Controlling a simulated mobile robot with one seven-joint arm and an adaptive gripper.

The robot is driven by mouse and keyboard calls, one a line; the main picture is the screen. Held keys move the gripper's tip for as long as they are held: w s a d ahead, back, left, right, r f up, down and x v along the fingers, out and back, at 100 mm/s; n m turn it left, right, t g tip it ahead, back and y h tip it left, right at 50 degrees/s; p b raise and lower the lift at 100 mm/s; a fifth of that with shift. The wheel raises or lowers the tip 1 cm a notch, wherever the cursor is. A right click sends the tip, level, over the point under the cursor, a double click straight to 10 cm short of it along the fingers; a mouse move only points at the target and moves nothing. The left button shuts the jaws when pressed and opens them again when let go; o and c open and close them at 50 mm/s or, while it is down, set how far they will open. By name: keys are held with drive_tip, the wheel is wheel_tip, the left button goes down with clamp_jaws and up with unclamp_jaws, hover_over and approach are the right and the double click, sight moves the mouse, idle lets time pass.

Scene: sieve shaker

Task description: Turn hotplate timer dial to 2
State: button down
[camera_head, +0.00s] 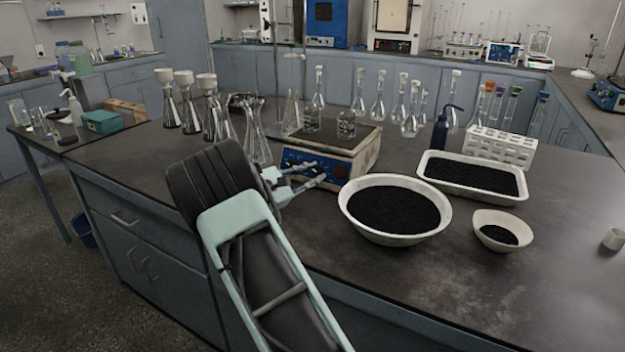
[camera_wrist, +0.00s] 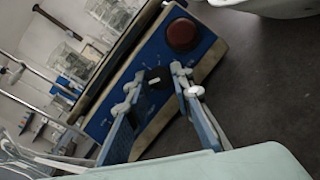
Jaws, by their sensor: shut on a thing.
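The hotplate (camera_head: 352,153) stands on the bench with its blue front panel toward me; the panel also shows tilted in the wrist view (camera_wrist: 180,60). On it, a black dial (camera_wrist: 158,78) sits below a larger dark red knob (camera_wrist: 182,34). The dial's markings are too small to read. My gripper (camera_head: 316,173) is at the front panel. In the wrist view, its fingertips (camera_wrist: 154,85) lie on either side of the black dial, shut on it. The exact contact is hard to see.
Glass beakers (camera_head: 346,125) stand on the hotplate. A large white bowl (camera_head: 352,212) of black granules is close on the right, with a white tray (camera_head: 515,196) and small bowl (camera_head: 526,229) beyond. Several flasks (camera_head: 258,145) stand to the left.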

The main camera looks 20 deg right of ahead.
drive_tip(key=m+g, duration=0.1)
drive_tip(key=m, duration=0.2)
drive_tip(key=m+g+y+b, duration=0.1)
drive_tip(key=m, duration=0.3)
drive_tip(key=shift+w+r, duration=0.1)
drive_tip(key=shift+r, duration=0.05)
drive_tip(key=m+y, duration=0.1)
drive_tip(key=m, duration=0.1)
drive_tip(key=m+g+y+b, duration=0.1)
drive_tip(key=m, duration=0.2)
drive_tip(key=shift+r+m, duration=0.15)
drive_tip(key=shift+m, duration=0.15)
drive_tip(key=c, duration=1.7)
unclamp_jaws()
drive_tip(key=v, duration=1.2)
drive_tip(key=shift+w+r, duration=0.1)
drive_tip(key=shift+w, duration=0.15)
